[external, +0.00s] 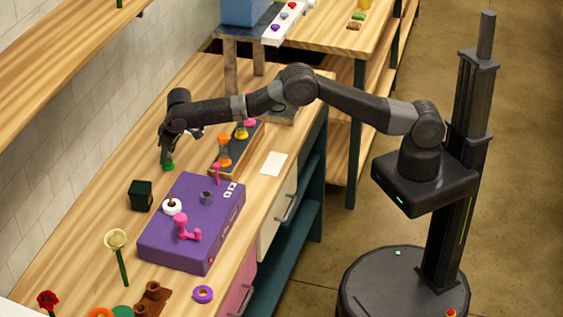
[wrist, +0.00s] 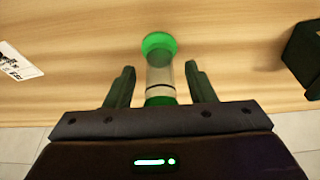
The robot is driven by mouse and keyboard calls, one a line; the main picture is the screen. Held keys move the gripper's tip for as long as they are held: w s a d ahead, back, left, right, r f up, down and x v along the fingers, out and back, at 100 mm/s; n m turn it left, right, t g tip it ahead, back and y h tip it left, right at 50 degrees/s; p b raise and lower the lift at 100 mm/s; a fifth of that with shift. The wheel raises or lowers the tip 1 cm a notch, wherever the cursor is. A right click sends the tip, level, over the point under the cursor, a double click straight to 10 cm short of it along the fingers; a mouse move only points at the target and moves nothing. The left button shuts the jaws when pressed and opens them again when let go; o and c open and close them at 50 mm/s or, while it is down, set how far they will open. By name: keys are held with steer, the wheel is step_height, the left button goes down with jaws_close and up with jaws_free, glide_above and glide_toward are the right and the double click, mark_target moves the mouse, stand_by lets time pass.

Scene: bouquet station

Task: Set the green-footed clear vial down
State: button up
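The green-footed clear vial (wrist: 160,76) is between the two fingers of my gripper (wrist: 160,70) in the wrist view. Its round green foot points away from my palm, and a green part shows near the palm. A gap shows between the vial and each finger, so my gripper is open around it. In the external view the green foot (external: 168,167) is at the wooden bench top, below my gripper (external: 166,149). The upper part of the vial is hidden there by my gripper.
A dark green box (external: 140,195) stands close by; it also shows at right in the wrist view (wrist: 304,58). A purple case (external: 165,241) is nearer the front. A dark tray (external: 219,170) holds orange and yellow-footed vials. A printed card (wrist: 18,61) lies at left.

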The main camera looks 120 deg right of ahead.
steer(key=shift+r, duration=0.1)
steer(key=b+v, duration=0.1)
steer(key=v, duration=1.1)
steer(key=shift+b, duration=0.4)
steer(key=p+x, duration=0.2)
steer(key=x, duration=0.9)
steer(key=shift+f, duration=0.3)
steer(key=shift+w+d+r, duration=0.15)
steer(key=shift+w, duration=0.05)
steer(key=shift+r+b, duration=0.35)
steer(key=shift+r, duration=1.1)
steer(key=shift+s, duration=0.1)
